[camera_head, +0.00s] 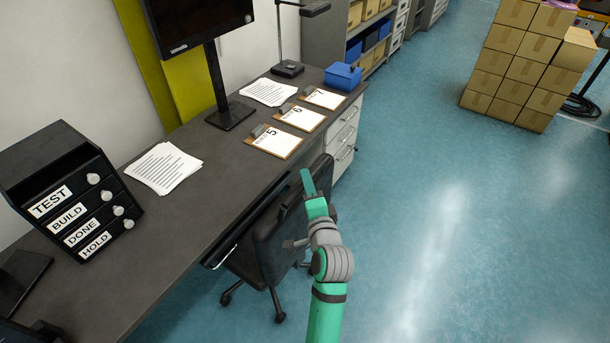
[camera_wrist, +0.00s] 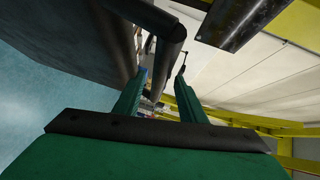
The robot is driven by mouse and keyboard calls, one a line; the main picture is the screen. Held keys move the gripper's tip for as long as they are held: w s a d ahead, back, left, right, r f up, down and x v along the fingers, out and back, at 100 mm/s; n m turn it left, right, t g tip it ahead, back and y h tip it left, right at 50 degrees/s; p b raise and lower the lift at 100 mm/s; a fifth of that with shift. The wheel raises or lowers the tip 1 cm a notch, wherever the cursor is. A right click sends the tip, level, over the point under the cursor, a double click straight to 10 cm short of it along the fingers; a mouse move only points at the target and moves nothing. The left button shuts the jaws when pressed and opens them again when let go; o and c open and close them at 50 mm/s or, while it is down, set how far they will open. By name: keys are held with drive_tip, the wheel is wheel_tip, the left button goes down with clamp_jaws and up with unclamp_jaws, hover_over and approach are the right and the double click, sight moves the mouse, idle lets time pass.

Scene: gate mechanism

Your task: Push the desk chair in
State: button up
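The black desk chair (camera_head: 265,245) stands at the desk's front edge, its back toward the open floor and its seat mostly hidden. My gripper (camera_head: 308,185) is over the top of the chair's backrest in the head view; whether it touches cannot be told there. In the wrist view, my gripper's (camera_wrist: 162,80) two green fingers stand apart with a gap between them. A dark rounded bar (camera_wrist: 165,50), which looks like part of the chair, crosses close to the fingertips. The grey desk (camera_head: 215,150) runs along the wall.
On the desk are a monitor (camera_head: 200,30), several clipboards (camera_head: 300,117), papers (camera_head: 164,167), a blue box (camera_head: 342,76) and a labelled drawer unit (camera_head: 75,205). White drawers (camera_head: 345,140) stand beyond the chair. Stacked cartons (camera_head: 525,65) are at far right.

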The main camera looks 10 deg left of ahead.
drive_tip(key=shift+v, duration=2.05)
